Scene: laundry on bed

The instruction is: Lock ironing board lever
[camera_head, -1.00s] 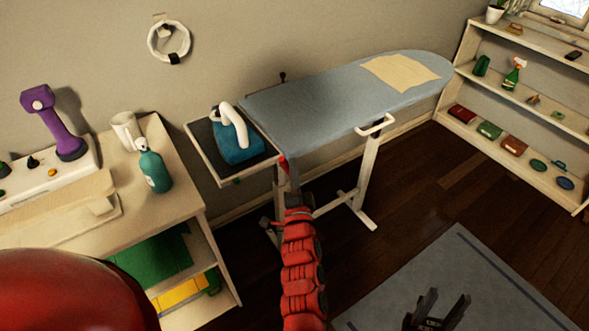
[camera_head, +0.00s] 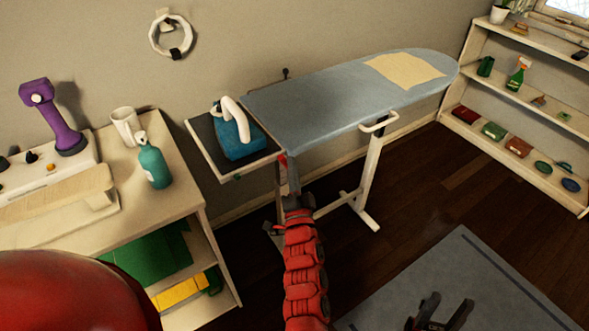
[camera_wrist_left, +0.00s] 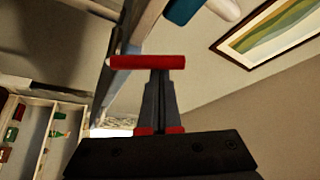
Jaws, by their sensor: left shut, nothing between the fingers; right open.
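The ironing board (camera_head: 330,100) stands against the wall with a grey-blue top and pale legs. Its red lever (camera_head: 283,160) shows as a small patch under the board's left end. In the left wrist view the lever is a red bar (camera_wrist_left: 148,62) across the fingertips. My left gripper (camera_head: 293,180) is just below the lever. Its fingers (camera_wrist_left: 160,75) are shut with nothing between them, their tips at the bar; I cannot tell if they touch it. My right gripper (camera_head: 441,308) is open and empty, low over the grey mat.
A teal iron (camera_head: 237,138) sits on the tray (camera_head: 205,150) at the board's left end. A side table (camera_head: 90,215) with a teal bottle (camera_head: 154,165) stands left. Shelves (camera_head: 530,105) stand right. The dark floor (camera_head: 430,195) before the board is open.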

